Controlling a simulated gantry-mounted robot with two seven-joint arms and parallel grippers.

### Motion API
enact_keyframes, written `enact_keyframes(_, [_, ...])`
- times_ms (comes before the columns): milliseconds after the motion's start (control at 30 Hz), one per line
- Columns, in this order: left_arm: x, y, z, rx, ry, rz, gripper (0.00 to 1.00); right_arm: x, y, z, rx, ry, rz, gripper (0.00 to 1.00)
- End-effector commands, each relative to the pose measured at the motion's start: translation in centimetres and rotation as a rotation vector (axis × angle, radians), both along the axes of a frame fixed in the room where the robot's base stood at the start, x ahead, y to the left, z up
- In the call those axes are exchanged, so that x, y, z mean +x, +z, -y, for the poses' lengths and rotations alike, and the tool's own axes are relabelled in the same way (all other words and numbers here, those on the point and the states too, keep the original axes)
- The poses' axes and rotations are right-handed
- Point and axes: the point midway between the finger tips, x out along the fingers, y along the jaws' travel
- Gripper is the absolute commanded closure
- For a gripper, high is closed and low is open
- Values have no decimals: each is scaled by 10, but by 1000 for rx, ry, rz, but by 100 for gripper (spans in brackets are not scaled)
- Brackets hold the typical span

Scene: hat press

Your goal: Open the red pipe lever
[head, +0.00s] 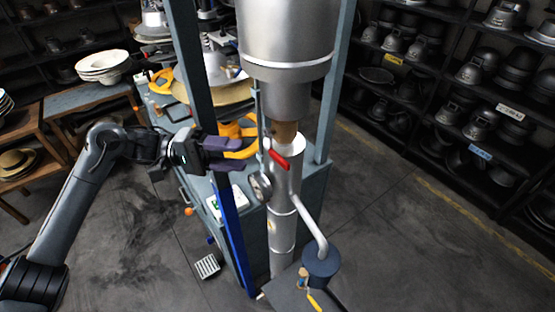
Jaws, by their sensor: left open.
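The red pipe lever (279,161) is a short red handle on the upright silver pipe (283,205), near the middle of the head view. It slants down to the right across the front of the pipe. Whether a fingertip touches the lever or pipe cannot be told. My right gripper is not in view.
A large silver cylinder (287,40) hangs above the pipe. A blue-grey post (190,65) stands close beside my left gripper. A round gauge (261,187) sits left of the pipe, below the lever. Shelves of hat moulds (480,75) stand at right. Floor at right is clear.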

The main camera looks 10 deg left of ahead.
Motion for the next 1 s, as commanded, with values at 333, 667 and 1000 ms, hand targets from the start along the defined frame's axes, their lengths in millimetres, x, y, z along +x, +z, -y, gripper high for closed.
enact_keyframes(333, [-4, 5, 53, -2, -3, 0, 55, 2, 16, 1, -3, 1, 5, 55])
enact_keyframes(667, [-5, 5, 92, -2, -1, 0, 55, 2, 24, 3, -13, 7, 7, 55])
enact_keyframes(1000, [-5, 4, 100, -2, 0, 1, 55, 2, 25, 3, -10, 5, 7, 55])
